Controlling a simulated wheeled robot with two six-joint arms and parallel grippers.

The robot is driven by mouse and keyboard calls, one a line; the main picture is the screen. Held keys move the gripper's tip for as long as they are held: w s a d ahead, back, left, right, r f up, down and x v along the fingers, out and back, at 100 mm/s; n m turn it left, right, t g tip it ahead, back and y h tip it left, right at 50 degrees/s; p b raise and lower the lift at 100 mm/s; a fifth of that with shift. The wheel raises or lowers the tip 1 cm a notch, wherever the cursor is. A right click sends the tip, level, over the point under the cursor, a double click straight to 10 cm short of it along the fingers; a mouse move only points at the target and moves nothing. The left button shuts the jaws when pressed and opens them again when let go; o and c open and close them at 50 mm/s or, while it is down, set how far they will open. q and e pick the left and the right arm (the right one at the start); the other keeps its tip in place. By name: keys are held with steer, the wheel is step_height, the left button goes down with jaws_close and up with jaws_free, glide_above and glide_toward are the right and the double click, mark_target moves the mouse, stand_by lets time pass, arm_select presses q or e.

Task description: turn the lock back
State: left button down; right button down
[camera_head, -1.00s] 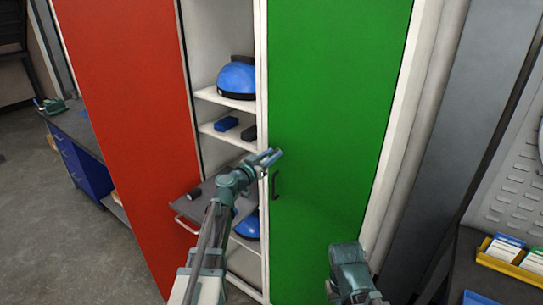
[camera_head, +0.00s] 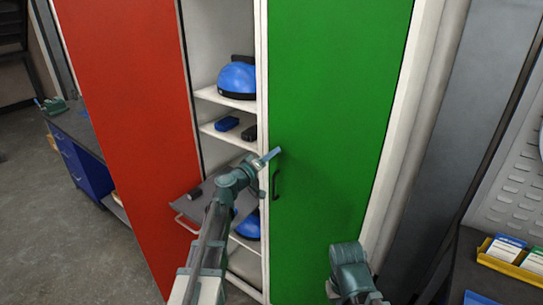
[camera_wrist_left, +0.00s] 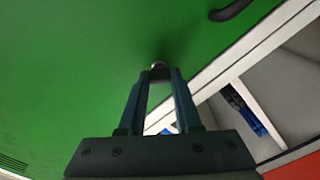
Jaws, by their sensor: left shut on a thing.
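The lock (camera_wrist_left: 158,66) is a small silvery round piece on the green door, seen in the left wrist view just beyond the fingertips. My left gripper (camera_head: 276,153) is at the left edge of the green door, above its dark handle. In the left wrist view its fingers (camera_wrist_left: 158,76) close around the lock, and their tips hide part of it. The green door (camera_head: 335,110) stands shut over the right side of the cabinet. My right arm shows at the bottom of the head view, but its gripper cannot be made out.
The dark handle (camera_head: 275,185) sits just below my left gripper. The red door (camera_head: 130,110) stands at the left of open shelves holding a blue helmet (camera_head: 237,80). A grey pull-out shelf (camera_head: 188,207) juts out beside my left arm. A yellow bin (camera_head: 512,262) is at the right.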

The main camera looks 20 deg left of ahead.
arm_select(q)
steer(key=shift+f+n, duration=0.1)
steer(key=shift+n, duration=4.1)
steer(key=c, duration=0.6)
jaws_free()
steer(key=shift+a, duration=0.1)
steer(key=shift+s, duration=0.1)
steer(key=v, duration=1.3)
steer(key=shift+s, duration=0.3)
